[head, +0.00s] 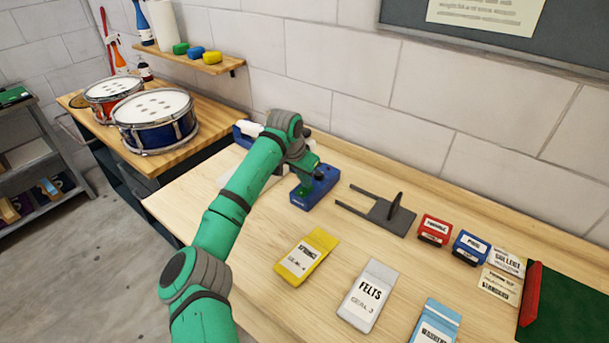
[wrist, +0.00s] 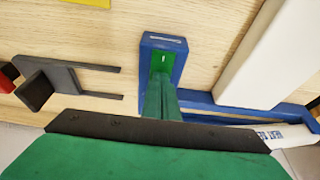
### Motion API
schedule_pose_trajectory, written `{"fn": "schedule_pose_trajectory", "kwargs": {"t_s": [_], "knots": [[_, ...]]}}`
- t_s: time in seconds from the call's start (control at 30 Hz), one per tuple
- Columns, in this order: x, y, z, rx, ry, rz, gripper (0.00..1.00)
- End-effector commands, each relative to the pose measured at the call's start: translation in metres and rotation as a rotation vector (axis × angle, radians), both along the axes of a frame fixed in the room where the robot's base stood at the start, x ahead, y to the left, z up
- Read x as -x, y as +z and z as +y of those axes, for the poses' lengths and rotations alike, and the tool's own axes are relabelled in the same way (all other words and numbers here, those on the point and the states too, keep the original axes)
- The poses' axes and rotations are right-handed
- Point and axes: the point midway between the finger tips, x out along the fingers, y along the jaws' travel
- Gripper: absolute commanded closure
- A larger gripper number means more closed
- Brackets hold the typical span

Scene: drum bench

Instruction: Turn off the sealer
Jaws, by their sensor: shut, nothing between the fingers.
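The sealer (head: 322,196) is a blue device on the wooden bench, partly hidden behind my arm in the head view. In the wrist view its blue housing (wrist: 153,44) carries a green switch (wrist: 163,60) with a small light mark. A long blue bar and white part extend to the right there. My gripper (head: 306,186) is shut and empty, pointing down at the housing. In the wrist view the closed fingertips (wrist: 161,78) are right at the near edge of the green switch. I cannot tell whether they touch it.
A grey forked holder (head: 388,214) lies right of the sealer. Yellow (head: 307,256), white (head: 369,295) and light blue (head: 435,322) packets lie in front. Red (head: 434,230) and blue (head: 471,247) stamps stand farther right. Drums (head: 155,121) sit on the left bench.

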Motion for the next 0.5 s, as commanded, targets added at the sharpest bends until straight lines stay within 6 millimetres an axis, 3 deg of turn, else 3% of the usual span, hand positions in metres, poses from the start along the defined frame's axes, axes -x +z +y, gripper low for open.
{"fn": "schedule_pose_trajectory", "kwargs": {"t_s": [0.5], "knots": [[-0.0021,-0.0047,-0.0023,0.002,-0.001,-0.001,1.0]]}}
